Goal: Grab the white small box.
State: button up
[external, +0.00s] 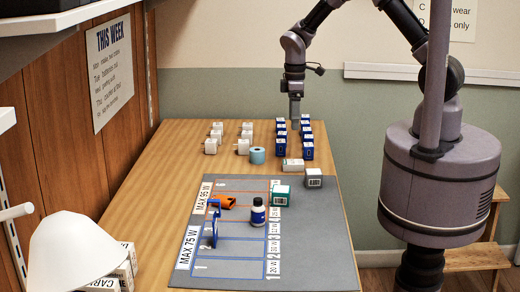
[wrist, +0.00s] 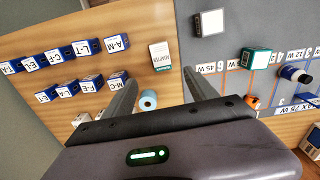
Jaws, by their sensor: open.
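A small white box (external: 293,165) with printed text lies flat on the wooden table, near the grey mat's far edge; the wrist view shows it (wrist: 160,55) ahead of the fingers. Several other small white boxes (external: 217,129) stand in two rows at the left. Which white box the task means, I cannot tell. My gripper (external: 295,112) is open and empty, over the table's far part; its fingers (wrist: 162,82) are apart in the wrist view.
Two rows of blue-and-white labelled boxes (external: 307,138) stand near my gripper. A light-blue roll (external: 257,155) lies beside the white box. The grey mat (external: 330,240) holds a teal-and-white box (external: 280,195), a dark-capped bottle (external: 258,212), an orange item (external: 224,201) and a blue item (external: 213,230).

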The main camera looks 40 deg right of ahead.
jog(key=b, duration=0.3)
send_over(294, 162)
notch_tip(294, 162, down, 9)
jog(key=shift+r, duration=0.1)
notch_tip(294, 162, down, 6)
jog(key=shift+a+r+b, duration=0.1)
jog(key=shift+r+b, duration=0.05)
jog(key=shift+b, duration=0.95)
jog(key=shift+s+r, duration=0.1)
jog(key=shift+r, duration=0.1)
jog(key=shift+c, duration=0.3)
